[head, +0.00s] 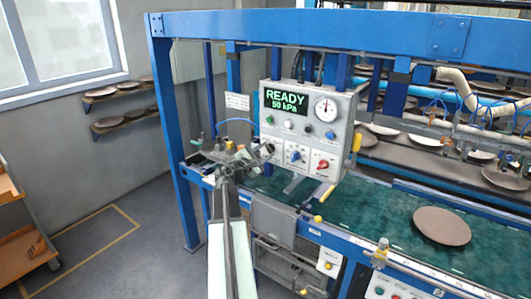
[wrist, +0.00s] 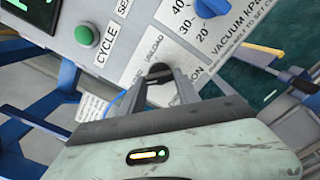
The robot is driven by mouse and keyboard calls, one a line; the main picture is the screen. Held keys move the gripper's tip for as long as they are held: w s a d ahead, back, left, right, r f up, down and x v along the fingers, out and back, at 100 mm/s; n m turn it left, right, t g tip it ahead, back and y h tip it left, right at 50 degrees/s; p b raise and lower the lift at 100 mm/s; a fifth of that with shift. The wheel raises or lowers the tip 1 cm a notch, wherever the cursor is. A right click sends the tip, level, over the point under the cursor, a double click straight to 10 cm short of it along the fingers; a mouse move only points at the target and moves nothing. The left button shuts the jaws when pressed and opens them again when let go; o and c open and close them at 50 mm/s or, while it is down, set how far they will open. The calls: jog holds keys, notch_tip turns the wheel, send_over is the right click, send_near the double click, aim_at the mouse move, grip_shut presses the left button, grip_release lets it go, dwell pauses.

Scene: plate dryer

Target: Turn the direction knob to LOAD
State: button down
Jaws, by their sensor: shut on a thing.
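The direction knob (wrist: 158,71) is a small dark knob on the light grey control panel, seen in the wrist view with UNLOAD printed above it and DIRECTION beside it. My gripper (wrist: 164,84) has its two grey fingers shut on the knob, one on each side, at the panel face. The fingers cover part of the knob, and I cannot tell which way it points. In the head view my gripper (head: 263,151) reaches the lower left of the control panel (head: 313,103) and hides the knob there.
The display (head: 286,102) reads READY, 50 kPa. In the wrist view a green CYCLE button (wrist: 84,36) and a blue vacuum knob (wrist: 209,7) sit close by. A brown plate (head: 442,226) lies on the green belt (head: 375,218).

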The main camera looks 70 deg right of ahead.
jog(key=shift+f, duration=0.1)
jog(key=c, duration=0.9)
grip_release()
jog(key=shift+a, duration=0.1)
jog(key=v, duration=0.7)
jog(key=shift+w+a, duration=0.1)
jog(key=shift+a, duration=0.25)
jog(key=shift+w, duration=0.1)
